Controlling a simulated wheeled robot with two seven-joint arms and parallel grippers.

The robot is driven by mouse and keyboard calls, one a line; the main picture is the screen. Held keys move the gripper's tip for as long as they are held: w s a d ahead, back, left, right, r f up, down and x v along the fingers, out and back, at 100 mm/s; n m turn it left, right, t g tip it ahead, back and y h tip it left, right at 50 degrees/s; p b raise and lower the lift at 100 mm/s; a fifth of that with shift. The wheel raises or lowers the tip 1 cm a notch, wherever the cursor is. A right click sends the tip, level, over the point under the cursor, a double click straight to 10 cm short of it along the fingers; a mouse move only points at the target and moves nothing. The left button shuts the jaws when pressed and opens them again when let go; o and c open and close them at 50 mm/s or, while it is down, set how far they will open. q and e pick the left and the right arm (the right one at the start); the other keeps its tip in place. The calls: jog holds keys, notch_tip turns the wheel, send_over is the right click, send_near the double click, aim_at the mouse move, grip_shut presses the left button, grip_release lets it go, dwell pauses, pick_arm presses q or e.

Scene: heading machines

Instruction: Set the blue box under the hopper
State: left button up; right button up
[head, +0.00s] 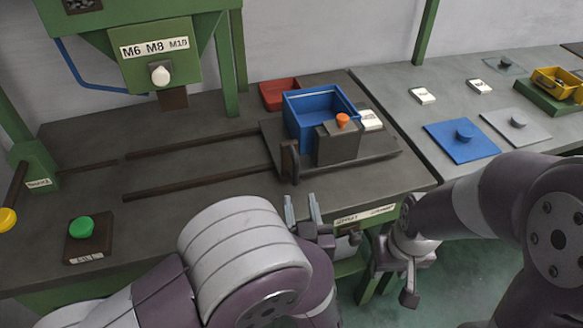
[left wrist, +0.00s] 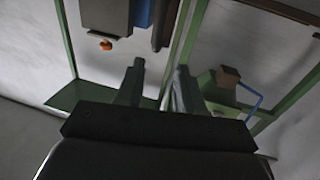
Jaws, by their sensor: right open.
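The blue box (head: 310,98) is an open bin. It sits upright on a dark carriage (head: 380,153) at the right end of two rails, behind a dark block with an orange knob (head: 342,120). A sliver of the box (left wrist: 143,12) shows in the left wrist view. The green hopper (head: 155,57), labelled M6 M8 M10, hangs over the left part of the table with its dark spout (head: 173,98) down. My left gripper (head: 302,207) is open and empty at the table's front edge, short of the carriage. My right gripper (head: 409,282) hangs low in front of the table, open.
The rails (head: 205,180) between carriage and hopper are clear. A red bin (head: 279,94) stands behind the blue box and a white block (head: 370,120) beside it. A green button (head: 81,227) sits front left. A second table on the right holds a blue plate (head: 450,147) and a yellow bin (head: 555,84).

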aim_at(296, 168)
pick_arm(q)
jog(key=w, duration=0.7)
jog(key=w+a, duration=0.1)
jog(key=w, duration=0.3)
jog(key=shift+w, duration=0.3)
jog(key=shift+c, duration=0.3)
grip_shut()
